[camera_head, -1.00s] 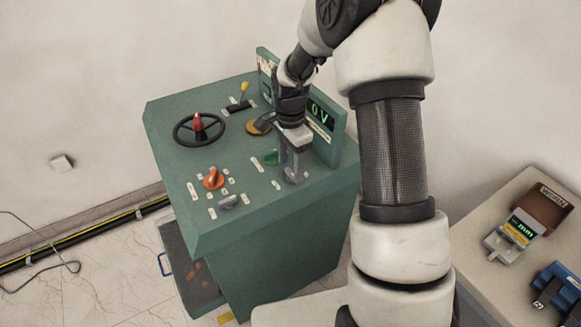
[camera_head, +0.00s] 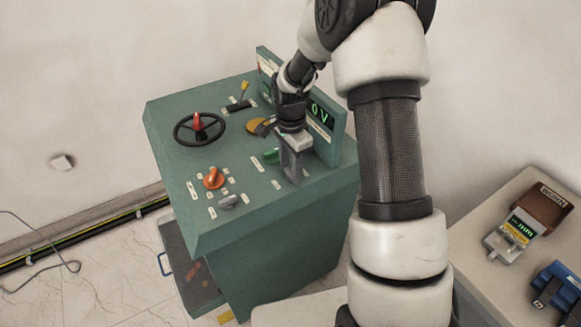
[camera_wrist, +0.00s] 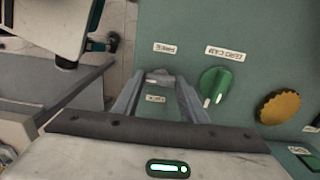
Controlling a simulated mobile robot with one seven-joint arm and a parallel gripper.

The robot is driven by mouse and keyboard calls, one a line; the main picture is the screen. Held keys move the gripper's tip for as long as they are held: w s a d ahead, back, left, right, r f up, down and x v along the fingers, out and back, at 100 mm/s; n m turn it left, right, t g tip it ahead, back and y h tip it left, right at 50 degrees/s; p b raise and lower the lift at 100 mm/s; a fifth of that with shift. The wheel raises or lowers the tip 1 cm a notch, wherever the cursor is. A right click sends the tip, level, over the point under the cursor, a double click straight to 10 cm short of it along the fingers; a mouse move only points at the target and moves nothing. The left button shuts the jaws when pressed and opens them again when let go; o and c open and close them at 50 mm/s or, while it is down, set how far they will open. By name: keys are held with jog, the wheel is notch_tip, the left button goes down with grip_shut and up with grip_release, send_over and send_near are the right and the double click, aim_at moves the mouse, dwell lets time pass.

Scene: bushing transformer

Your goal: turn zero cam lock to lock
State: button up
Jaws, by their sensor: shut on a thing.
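My gripper (camera_wrist: 158,92) reaches down to the green console top, its two grey fingers either side of a small grey knob (camera_wrist: 158,76), shut on it. In the head view my gripper (camera_head: 292,172) hides most of that knob. A green knob with a white pointer line (camera_wrist: 215,84) sits just right of the fingers in the wrist view, apart from them. The label above it appears to read ZERO CAM. In the head view the green knob (camera_head: 271,157) is left of the fingers. Labels by the grey knob are too small to read surely.
The green console (camera_head: 245,205) also bears a yellow knob (camera_wrist: 280,107), a black handwheel (camera_head: 200,128), an orange knob (camera_head: 213,178) and another grey knob (camera_head: 229,201). An upright display panel (camera_head: 320,115) stands close behind my gripper. A side table (camera_head: 500,280) is at right.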

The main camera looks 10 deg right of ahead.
jog(key=n+b, duration=0.1)
jog(key=n, duration=0.7)
jog(key=shift+n+b, duration=0.3)
jog(key=shift+b, duration=0.1)
jog(key=n, duration=0.4)
jog(key=shift+n, duration=0.3)
jog(key=n, duration=0.4)
jog(key=shift+n, duration=0.4)
jog(key=o, duration=1)
jog(key=shift+o, duration=0.2)
jog(key=shift+r, duration=0.1)
